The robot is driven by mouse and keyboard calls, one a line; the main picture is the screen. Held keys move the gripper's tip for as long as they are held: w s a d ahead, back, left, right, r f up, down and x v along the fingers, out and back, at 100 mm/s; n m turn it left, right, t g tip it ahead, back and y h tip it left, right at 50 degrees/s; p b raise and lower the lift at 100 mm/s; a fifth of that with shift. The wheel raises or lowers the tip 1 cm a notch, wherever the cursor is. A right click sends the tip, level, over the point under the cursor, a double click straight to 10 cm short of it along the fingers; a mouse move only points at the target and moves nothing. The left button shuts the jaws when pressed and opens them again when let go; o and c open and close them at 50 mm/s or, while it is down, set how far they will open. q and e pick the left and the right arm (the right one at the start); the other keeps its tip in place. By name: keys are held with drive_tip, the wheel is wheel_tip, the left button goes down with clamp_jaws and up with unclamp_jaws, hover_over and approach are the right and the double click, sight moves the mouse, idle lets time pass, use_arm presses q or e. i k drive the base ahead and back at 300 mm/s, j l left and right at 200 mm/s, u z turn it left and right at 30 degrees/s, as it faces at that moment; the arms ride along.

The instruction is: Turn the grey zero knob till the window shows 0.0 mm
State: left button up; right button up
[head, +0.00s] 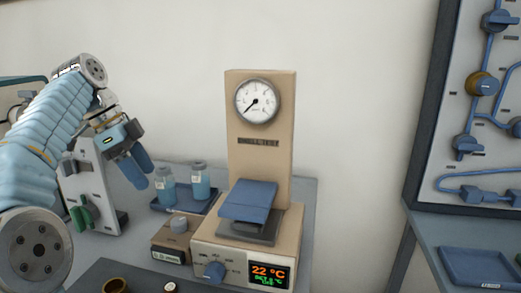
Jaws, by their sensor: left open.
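A grey knob (179,225) sits on top of a small brown-beige box (183,241) on the bench. A small dark window (168,257) is on the box's front; its figures are too small to read surely. My left gripper (138,172) is open, with blue fingers pointing down. It appears above and to the left of the knob, apart from it and holding nothing. My right gripper is out of view.
Right of the box stands a beige instrument (261,150) with a round dial (257,101), a blue plate (249,201), a blue knob (215,271) and a display reading 22 °C (269,274). Blue bottles (200,181) stand on a tray (178,207) behind the box.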

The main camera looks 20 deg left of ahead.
sight(214, 272)
drive_tip(key=k, duration=1.5)
